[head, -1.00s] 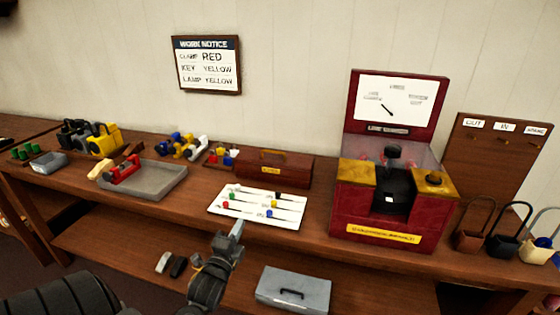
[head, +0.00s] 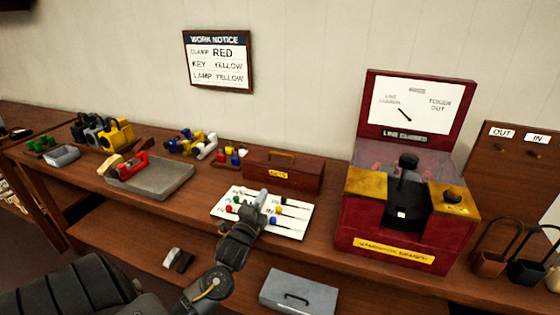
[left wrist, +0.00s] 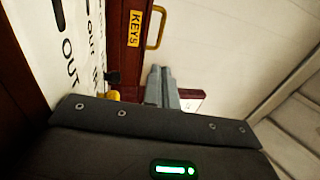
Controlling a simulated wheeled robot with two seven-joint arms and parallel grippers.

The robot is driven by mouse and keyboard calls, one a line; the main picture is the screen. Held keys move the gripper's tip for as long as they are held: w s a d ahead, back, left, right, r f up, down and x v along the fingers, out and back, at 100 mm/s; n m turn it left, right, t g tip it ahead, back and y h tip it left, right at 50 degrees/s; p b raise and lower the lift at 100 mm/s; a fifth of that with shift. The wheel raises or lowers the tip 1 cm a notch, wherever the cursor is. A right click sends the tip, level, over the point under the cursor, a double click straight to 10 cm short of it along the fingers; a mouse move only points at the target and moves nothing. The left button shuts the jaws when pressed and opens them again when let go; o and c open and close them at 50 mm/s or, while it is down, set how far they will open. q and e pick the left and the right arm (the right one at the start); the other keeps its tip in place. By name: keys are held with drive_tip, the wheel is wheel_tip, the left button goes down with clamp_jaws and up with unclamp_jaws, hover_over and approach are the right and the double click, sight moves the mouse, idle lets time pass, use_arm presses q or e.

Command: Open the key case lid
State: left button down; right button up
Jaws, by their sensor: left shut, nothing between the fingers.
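The key case (head: 305,180) is a dark red-brown box with its lid closed. It has a brass handle (head: 281,155) and a yellow label; the wrist view shows its label reading KEYS (left wrist: 134,28) and its handle (left wrist: 156,27). My left gripper (head: 261,196) is shut and empty. It is over the white key board, in front of the case and apart from the handle. Its grey fingertips show in the left wrist view (left wrist: 161,86). My right gripper is not in view.
The white board (head: 300,224) with several coloured keys lies below my left gripper. A grey tray (head: 170,184) is to the left. A red lever frame (head: 375,235) stands to the right. A grey metal box (head: 300,292) is on the lower shelf.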

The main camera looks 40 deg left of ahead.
use_arm(q)
drive_tip(key=p, duration=0.2)
approach(283, 162)
drive_tip(key=w+a+r, duration=0.1)
drive_tip(key=w+r, duration=0.3)
drive_tip(key=shift+p+x, duration=0.3)
drive_tip(key=shift+x, duration=0.55)
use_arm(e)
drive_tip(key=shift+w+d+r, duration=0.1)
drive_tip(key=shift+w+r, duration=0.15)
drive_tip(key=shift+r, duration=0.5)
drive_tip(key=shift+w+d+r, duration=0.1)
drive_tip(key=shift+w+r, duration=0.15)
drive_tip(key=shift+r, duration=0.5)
use_arm(q)
drive_tip(key=shift+r, duration=0.1)
